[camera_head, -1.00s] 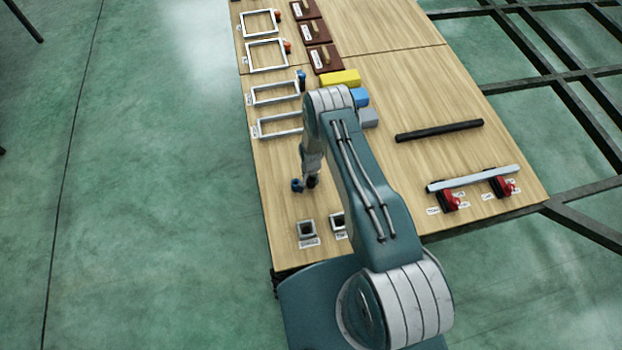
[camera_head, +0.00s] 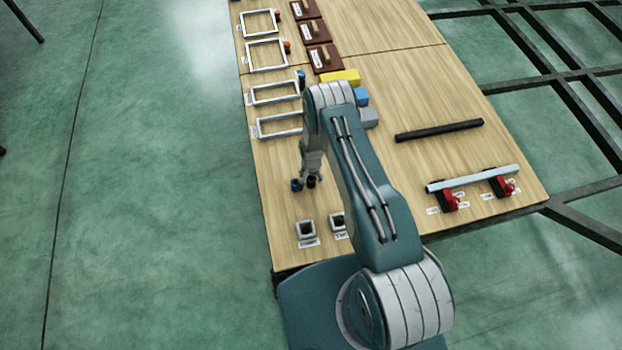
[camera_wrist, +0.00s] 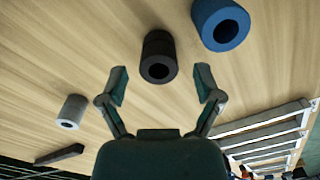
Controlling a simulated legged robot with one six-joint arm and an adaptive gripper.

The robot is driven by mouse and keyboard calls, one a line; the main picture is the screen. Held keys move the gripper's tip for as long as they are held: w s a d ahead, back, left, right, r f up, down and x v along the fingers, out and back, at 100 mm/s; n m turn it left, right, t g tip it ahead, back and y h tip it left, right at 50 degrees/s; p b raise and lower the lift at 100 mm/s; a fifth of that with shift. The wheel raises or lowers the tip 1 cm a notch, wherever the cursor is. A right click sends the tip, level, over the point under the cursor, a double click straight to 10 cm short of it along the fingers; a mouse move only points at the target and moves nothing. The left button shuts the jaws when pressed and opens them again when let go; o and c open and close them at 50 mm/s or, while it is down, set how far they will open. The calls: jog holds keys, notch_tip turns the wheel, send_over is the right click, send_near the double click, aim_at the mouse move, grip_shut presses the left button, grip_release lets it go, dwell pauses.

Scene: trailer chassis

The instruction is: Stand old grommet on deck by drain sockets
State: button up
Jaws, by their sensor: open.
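A black hollow cylinder (camera_wrist: 158,57), likely the old grommet, stands on the wooden deck (camera_head: 285,212); it also shows in the head view (camera_head: 311,181). A blue hollow cylinder (camera_wrist: 220,22) stands close beside it, also in the head view (camera_head: 297,185). My gripper (camera_wrist: 160,83) is open and empty, its two fingers apart, with the black cylinder beyond the tips and between them in the wrist view. Two square drain sockets, one (camera_head: 306,229) left and one (camera_head: 338,221) right, sit at the deck's near edge, labels in front; my arm partly covers the right one.
A grey hollow cylinder (camera_wrist: 72,112) stands apart at left in the wrist view. Light frames (camera_head: 277,94) line the deck's left edge. Yellow (camera_head: 341,77), blue and grey blocks lie behind my arm. A black bar (camera_head: 439,131) and a light bar on red clamps lie right.

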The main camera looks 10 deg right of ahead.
notch_tip(320, 180, up, 10)
notch_tip(320, 180, up, 19)
jog(key=n+t, duration=0.1)
send_over(311, 179)
jog(key=w, duration=0.2)
jog(key=s+r+n+t, duration=0.1)
jog(key=s+r, duration=0.1)
jog(key=r, duration=0.6)
jog(key=s+r+n+t, duration=0.1)
jog(key=s+r, duration=0.2)
jog(key=r, duration=0.6)
jog(key=s+r+n+t, duration=0.1)
jog(key=s+r+n, duration=0.1)
jog(key=s+r, duration=0.6)
jog(key=s+d+r+n+t, duration=0.1)
jog(key=s+r, duration=0.7)
jog(key=s, duration=0.8)
jog(key=shift+d+n+t, duration=0.15)
jog(key=shift+n+t, duration=0.15)
jog(key=shift+n, duration=0.1)
